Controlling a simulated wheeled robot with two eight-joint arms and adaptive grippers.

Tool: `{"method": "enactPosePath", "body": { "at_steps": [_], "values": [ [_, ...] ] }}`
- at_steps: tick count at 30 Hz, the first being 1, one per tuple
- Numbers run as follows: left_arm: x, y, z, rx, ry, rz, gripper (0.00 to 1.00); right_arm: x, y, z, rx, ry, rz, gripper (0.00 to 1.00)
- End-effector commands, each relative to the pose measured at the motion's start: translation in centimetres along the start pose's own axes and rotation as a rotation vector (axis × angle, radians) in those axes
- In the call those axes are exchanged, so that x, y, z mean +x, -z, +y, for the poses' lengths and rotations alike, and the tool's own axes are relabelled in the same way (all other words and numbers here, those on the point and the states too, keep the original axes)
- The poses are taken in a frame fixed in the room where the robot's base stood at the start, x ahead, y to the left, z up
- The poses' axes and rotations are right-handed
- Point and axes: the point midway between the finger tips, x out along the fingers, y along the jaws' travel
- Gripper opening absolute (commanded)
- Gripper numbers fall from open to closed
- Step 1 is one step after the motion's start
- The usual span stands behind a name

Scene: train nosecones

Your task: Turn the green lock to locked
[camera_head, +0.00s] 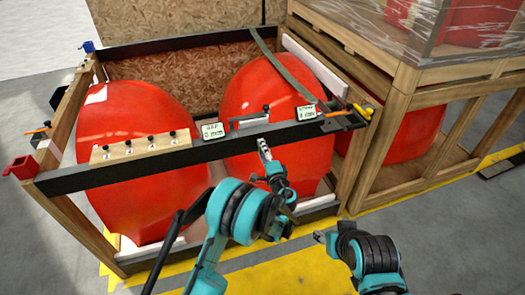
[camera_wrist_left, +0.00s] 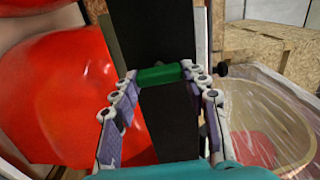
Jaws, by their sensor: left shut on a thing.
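The green lock (camera_wrist_left: 160,75) shows in the left wrist view as a short green bar across the black beam (camera_wrist_left: 158,35). My left gripper (camera_wrist_left: 163,78) has one fingertip at each end of the bar and is shut on it. In the head view my left gripper (camera_head: 263,147) is at the front side of the black beam (camera_head: 150,162), right of the middle. The lock cannot be made out there. My right gripper (camera_head: 320,237) is low and apart from the crate; its jaws are too small to read.
Two big red nosecones (camera_head: 140,112) stand in the wooden crate. The beam carries a wooden strip with several black knobs (camera_head: 140,148), small display cards (camera_head: 213,131) and a yellow-handled clamp (camera_head: 362,110). A wrapped crate (camera_head: 450,70) stands at right. Floor is free in front.

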Motion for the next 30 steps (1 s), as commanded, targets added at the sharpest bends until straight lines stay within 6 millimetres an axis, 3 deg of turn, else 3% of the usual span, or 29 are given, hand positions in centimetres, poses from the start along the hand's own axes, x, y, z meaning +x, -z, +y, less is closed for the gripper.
{"method": "enactPosePath", "body": {
  "at_steps": [19, 20, 22, 30],
  "values": [
    [-0.01, 0.05, 0.05, 0.054, 0.000, 0.001, 0.16, 0.01, 0.00, 0.00, 0.000, 0.000, 0.000, 0.46],
    [-0.01, 0.05, 0.05, 0.054, 0.000, 0.001, 0.47, 0.00, 0.00, 0.00, 0.000, 0.000, 0.000, 0.46],
    [-0.02, 0.04, 0.05, 0.053, 0.000, 0.001, 0.65, 0.01, 0.00, 0.00, 0.000, 0.000, 0.000, 0.46],
    [-0.02, 0.02, 0.04, 0.053, 0.000, 0.001, 0.66, 0.00, 0.00, 0.00, 0.000, 0.000, 0.000, 0.46]
  ]
}}
